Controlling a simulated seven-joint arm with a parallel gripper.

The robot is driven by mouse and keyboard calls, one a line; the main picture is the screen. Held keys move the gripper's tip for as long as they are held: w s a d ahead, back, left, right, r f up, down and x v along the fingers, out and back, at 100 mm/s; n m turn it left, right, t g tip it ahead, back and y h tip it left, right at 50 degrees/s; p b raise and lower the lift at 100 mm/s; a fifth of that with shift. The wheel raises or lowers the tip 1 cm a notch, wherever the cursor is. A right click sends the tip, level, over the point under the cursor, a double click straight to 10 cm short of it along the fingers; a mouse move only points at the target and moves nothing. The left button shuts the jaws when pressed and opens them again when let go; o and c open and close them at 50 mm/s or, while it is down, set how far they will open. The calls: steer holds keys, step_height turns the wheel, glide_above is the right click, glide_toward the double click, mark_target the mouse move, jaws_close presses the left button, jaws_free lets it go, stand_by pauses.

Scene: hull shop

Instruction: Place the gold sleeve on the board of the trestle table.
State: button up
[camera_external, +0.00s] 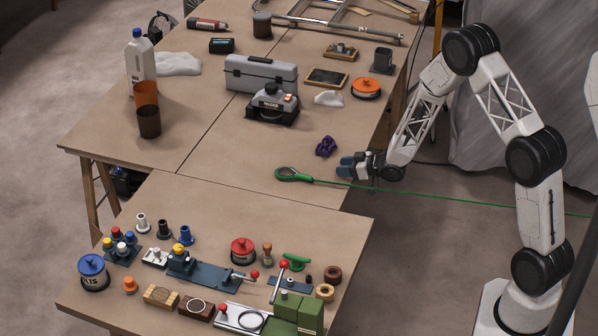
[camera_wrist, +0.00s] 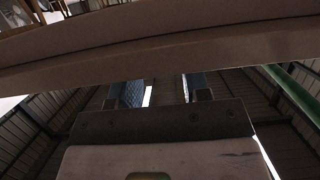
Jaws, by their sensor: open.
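I cannot make out a gold sleeve for certain. A small tan-brown upright piece (camera_external: 267,253) stands among the parts on the front table, too small to identify. The trestle table's brown board (camera_external: 225,150) fills the middle of the external view. My gripper (camera_external: 345,168) is at the board's right edge, pointing left, near a green-handled tool and a purple piece. In the wrist view my gripper (camera_wrist: 162,92) has its two blue-padded fingers apart with nothing between them. The underside or edge of a board crosses above them.
A green loop-handled tool (camera_external: 293,175) with a long green line lies by the edge. A purple piece (camera_external: 326,146) is close by. A toolbox (camera_external: 261,75) and an orange-lidded tin (camera_external: 366,88) stand farther back. The front table (camera_external: 215,210) holds several small parts.

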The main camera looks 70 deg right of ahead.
steer(key=v, duration=0.7)
steer(key=shift+s+d, duration=0.2)
steer(key=shift+s, duration=0.15)
steer(key=shift+r, duration=0.15)
stand_by(0.5)
steer(key=s+a+r+g+h, duration=0.2)
steer(key=s+a+r+g, duration=0.1)
steer(key=a+r, duration=0.65)
steer(key=s+a+r+g+h, duration=0.1)
steer(key=s+a+r+g, duration=0.2)
steer(key=a+r, duration=0.7)
steer(key=s+a+r+g+y, duration=0.1)
steer(key=s+a+r+g, duration=0.1)
steer(key=s+a, duration=0.4)
steer(key=s+a+r+g+y, duration=0.1)
steer(key=s+a+r, duration=0.4)
steer(key=s, duration=0.8)
steer(key=s+a+r+g, duration=0.3)
steer(key=s+a+r, duration=0.1)
steer(key=s+a, duration=0.5)
steer(key=shift+s+r+y, duration=0.2)
steer(key=shift+s+y, duration=0.2)
steer(key=shift+s, duration=0.05)
